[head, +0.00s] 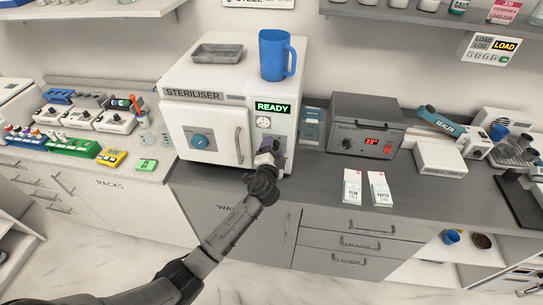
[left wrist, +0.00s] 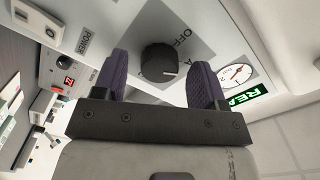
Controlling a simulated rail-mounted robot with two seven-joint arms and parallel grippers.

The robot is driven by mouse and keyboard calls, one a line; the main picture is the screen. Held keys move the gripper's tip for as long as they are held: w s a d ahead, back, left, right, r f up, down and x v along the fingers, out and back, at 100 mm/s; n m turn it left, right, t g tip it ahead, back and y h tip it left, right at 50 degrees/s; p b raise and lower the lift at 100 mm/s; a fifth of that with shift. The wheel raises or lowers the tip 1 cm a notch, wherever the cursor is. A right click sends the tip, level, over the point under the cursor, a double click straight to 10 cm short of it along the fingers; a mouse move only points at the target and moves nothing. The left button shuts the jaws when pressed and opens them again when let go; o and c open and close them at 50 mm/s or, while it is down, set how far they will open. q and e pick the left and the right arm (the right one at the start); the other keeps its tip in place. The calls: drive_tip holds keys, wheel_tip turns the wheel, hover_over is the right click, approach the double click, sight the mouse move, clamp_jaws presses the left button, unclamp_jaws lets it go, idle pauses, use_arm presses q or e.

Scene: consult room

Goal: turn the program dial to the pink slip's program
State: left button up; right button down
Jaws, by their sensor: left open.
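The steriliser (head: 215,80) is a white box on the grey counter, with a green READY display (head: 272,107) above a round gauge (head: 263,123). In the left wrist view the black program dial (left wrist: 160,62) sits on its grey panel, with OFF and an A printed nearby. My left gripper (head: 277,150) is in front of the panel and hides the dial in the head view. In the left wrist view its purple fingers (left wrist: 160,76) are open, one on each side of the dial, with visible gaps. A pink slip (head: 505,11) is at the upper right; its small print is unclear. My right gripper is out of view.
A blue mug (head: 277,55) and grey tray (head: 217,53) stand on the steriliser. Its door handle (head: 238,146) is left of my gripper.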

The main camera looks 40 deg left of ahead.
use_arm(q)
drive_tip(key=v, duration=1.3)
drive_tip(key=shift+s+d, duration=0.15)
drive_tip(key=shift+s, duration=0.15)
